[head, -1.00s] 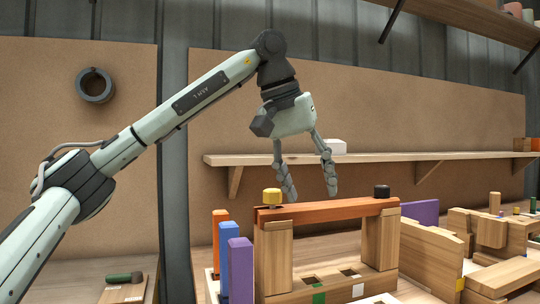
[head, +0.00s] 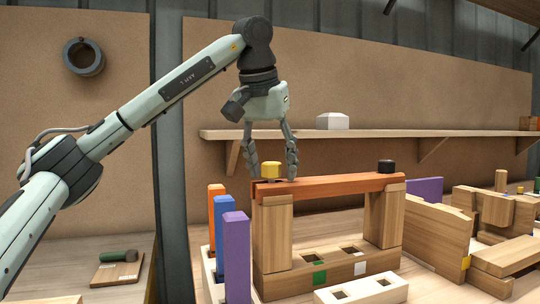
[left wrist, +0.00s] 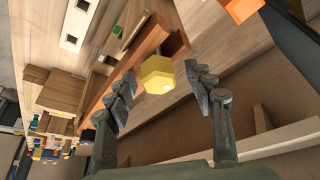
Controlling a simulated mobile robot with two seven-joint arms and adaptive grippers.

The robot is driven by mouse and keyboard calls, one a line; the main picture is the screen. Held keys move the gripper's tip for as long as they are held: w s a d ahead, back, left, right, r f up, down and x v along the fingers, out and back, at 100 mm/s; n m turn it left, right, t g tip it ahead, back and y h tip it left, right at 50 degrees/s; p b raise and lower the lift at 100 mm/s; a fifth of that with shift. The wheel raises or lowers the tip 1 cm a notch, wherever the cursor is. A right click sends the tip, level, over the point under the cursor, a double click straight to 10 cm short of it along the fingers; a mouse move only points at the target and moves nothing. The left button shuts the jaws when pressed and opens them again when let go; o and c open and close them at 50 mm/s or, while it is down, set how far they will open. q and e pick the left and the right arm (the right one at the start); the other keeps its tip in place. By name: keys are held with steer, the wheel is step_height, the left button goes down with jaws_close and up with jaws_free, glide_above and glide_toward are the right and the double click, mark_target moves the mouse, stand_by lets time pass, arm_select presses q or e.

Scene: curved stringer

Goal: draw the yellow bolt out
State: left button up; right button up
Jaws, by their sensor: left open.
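The yellow bolt (head: 270,170) stands in the left end of the orange beam (head: 330,186), its head above the beam's top. The beam lies across two wooden posts (head: 272,235). A black bolt (head: 386,166) stands at the beam's right end. My left gripper (head: 272,175) is open, pointing down, with its fingers on either side of the yellow bolt's head in the head view. In the left wrist view the yellow hexagonal head (left wrist: 156,75) shows ahead, between the open fingertips (left wrist: 158,78). Contact cannot be told. My right gripper is not in view.
Orange, blue and purple upright blocks (head: 236,258) stand left of the posts. A wooden base with square holes (head: 330,268) lies below the beam. Other wooden assemblies (head: 435,235) stand at the right. A wall shelf with a white box (head: 333,121) is behind.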

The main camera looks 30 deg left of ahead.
arm_select(q)
steer(key=shift+c, duration=0.3)
jaws_close()
steer(key=shift+r+n+y+p, duration=0.25)
steer(key=shift+n+y+p, duration=0.05)
steer(key=shift+n+p, duration=0.6)
steer(key=shift+n+y+p, duration=0.3)
steer(key=shift+n, duration=0.3)
steer(key=shift+a+f+n, duration=0.1)
steer(key=shift+f+n, duration=0.15)
steer(key=shift+n, duration=0.05)
steer(key=shift+r+n, duration=0.2)
steer(key=shift+n, duration=0.2)
steer(key=shift+f+n+g+y, duration=0.15)
steer(key=shift+n+g+y, duration=0.35)
steer(key=shift+n, duration=0.5)
